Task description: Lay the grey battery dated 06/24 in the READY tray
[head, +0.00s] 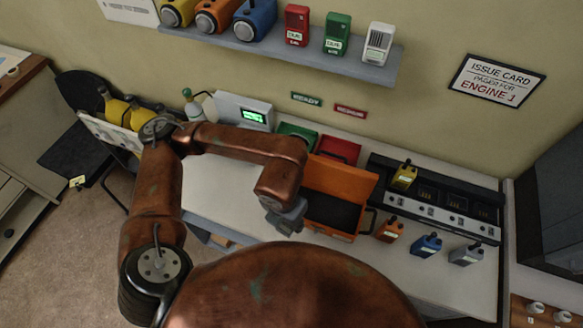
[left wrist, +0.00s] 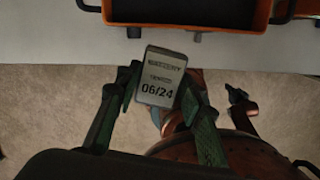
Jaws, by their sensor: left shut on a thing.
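The grey battery (left wrist: 160,77) dated 06/24 is held between the two green fingers of my left gripper (left wrist: 161,95), its label facing the wrist camera. In the head view my left gripper (head: 285,215) is over the front part of the counter, left of the open orange case; the battery cannot be made out there. The green tray (head: 297,134) stands at the back of the counter below the green READY sign (head: 306,98), partly hidden by my left arm. A dark claw-like part, seemingly my right gripper (left wrist: 240,97), shows small in the left wrist view; its opening is unclear.
A red tray (head: 338,150) stands right of the green one. The orange case (head: 340,182) has its lid up. Yellow, orange, blue and grey radios (head: 467,255) stand around the charger bank (head: 440,200) at right. A console (head: 243,112) stands left of the trays.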

